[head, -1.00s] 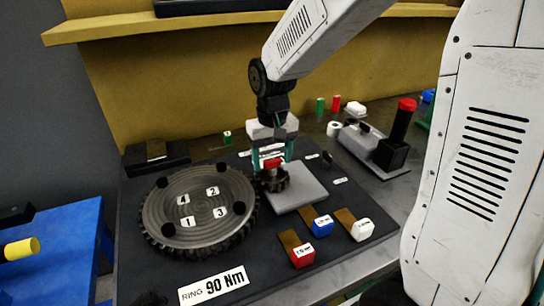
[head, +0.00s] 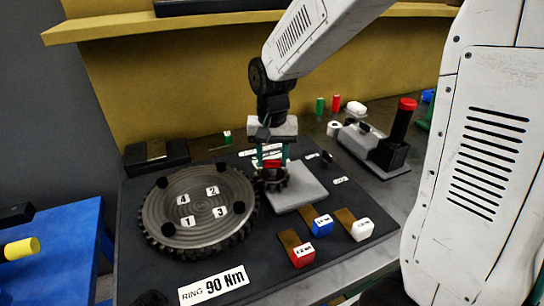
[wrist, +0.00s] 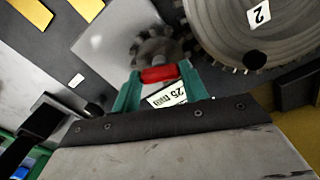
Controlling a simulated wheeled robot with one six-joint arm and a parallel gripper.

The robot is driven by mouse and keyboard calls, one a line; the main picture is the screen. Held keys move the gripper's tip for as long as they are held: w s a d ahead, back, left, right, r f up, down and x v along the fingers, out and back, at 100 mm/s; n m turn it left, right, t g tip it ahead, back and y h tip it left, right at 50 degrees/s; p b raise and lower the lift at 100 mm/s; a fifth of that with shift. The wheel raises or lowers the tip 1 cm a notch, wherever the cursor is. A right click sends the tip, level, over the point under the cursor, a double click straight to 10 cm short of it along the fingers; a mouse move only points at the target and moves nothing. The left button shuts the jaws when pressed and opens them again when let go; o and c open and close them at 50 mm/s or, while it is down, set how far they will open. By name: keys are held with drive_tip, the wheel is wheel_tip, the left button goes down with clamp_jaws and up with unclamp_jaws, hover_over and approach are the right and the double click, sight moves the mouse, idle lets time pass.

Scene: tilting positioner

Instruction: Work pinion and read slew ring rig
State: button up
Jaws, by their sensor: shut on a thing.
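The large toothed slew ring (head: 157,211) lies flat on the dark board, with number labels 1 to 4 and dark studs on it. It also shows in the wrist view (wrist: 215,35). The small dark pinion (head: 274,184) sits at the ring's right edge, beside a grey plate (head: 300,190). My gripper (head: 271,163) points down over the pinion, its green fingers shut on a red piece (wrist: 159,74) above the pinion. A white label (wrist: 167,95) with partly readable text shows between the fingers. Whether the teeth mesh is hard to tell.
Red (head: 302,256), blue (head: 322,226) and white (head: 362,230) blocks with labels stand at the board's front right. A "RING 90 Nm" plate (head: 213,285) lies in front of the ring. A grey fixture with a red-topped black post (head: 397,140) stands at the back right.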

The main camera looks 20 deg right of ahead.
sight(272, 160)
drive_tip(key=o, duration=1)
wheel_tip(272, 160, up, 8)
drive_tip(key=shift+f, duration=0.1)
